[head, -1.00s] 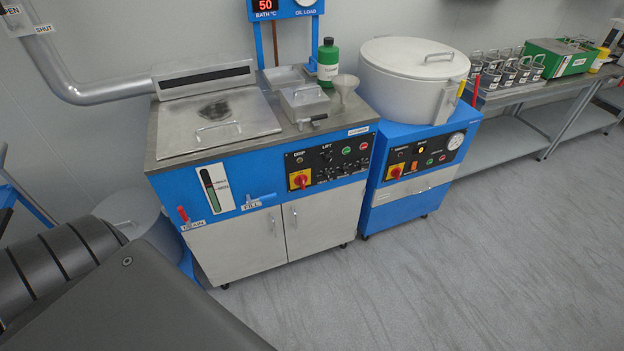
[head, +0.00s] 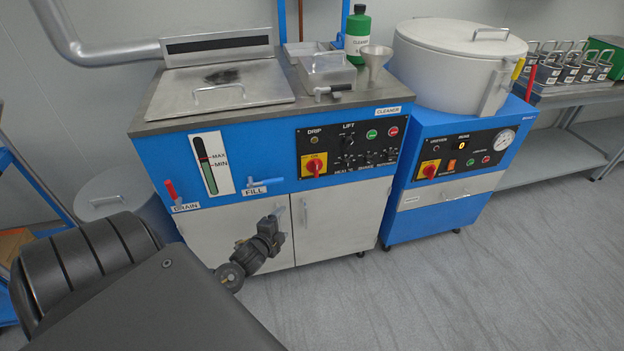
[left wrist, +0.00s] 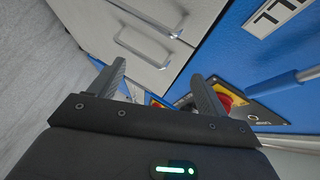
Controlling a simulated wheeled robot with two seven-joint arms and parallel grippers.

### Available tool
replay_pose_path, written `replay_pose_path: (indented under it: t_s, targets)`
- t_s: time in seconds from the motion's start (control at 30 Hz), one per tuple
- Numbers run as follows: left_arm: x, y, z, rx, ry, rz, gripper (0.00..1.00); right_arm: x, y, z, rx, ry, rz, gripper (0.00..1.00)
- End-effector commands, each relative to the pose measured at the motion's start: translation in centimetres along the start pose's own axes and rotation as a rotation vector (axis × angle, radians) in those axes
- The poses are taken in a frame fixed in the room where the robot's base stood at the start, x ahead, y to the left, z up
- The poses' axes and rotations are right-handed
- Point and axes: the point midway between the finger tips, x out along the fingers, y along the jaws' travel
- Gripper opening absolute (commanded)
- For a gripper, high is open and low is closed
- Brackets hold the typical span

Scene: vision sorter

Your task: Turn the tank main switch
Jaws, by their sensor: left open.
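The tank main switch (head: 314,166) is a red knob on a yellow plate at the left end of the tank's black control panel (head: 352,149). It also shows in the left wrist view (left wrist: 226,101), partly hidden behind one finger. My left gripper (head: 272,222) is in front of the tank's white cabinet doors, lower and to the left of the switch, apart from it. In the left wrist view its two fingers (left wrist: 157,82) are spread with nothing between them. My right gripper is not in view.
The blue fill valve handle (head: 266,182) and red drain handle (head: 171,192) stick out from the tank front (head: 280,185). A second machine (head: 440,205) with its own red-yellow switch (head: 429,169) stands at the right. The grey floor (head: 480,280) in front is clear.

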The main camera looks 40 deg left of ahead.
Motion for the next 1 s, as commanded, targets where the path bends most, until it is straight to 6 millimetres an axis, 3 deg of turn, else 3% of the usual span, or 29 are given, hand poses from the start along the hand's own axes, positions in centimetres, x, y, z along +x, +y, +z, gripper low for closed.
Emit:
replay_pose_path:
  t_s: [0.03, 0.13, 0.3, 0.5, 0.67, 1.0]
  targets:
    - [0.5, -1.6, -1.1, 0.049, 0.043, -0.075, 0.76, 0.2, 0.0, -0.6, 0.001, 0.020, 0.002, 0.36]
    - [-0.5, -6.2, -3.4, 0.127, 0.101, -0.192, 0.76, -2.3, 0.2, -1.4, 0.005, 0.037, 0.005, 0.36]
    - [-2.6, -10.7, -5.8, 0.198, 0.154, -0.307, 0.76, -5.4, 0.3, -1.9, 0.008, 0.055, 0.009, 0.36]
    - [-3.6, -12.3, -6.6, 0.221, 0.170, -0.344, 0.76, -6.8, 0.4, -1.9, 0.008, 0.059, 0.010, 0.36]
    - [-3.0, -12.6, -6.7, 0.220, 0.170, -0.345, 0.76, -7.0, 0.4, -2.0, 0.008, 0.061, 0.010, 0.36]
    - [2.4, -14.4, -7.9, 0.220, 0.168, -0.347, 0.76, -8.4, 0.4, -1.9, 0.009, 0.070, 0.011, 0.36]
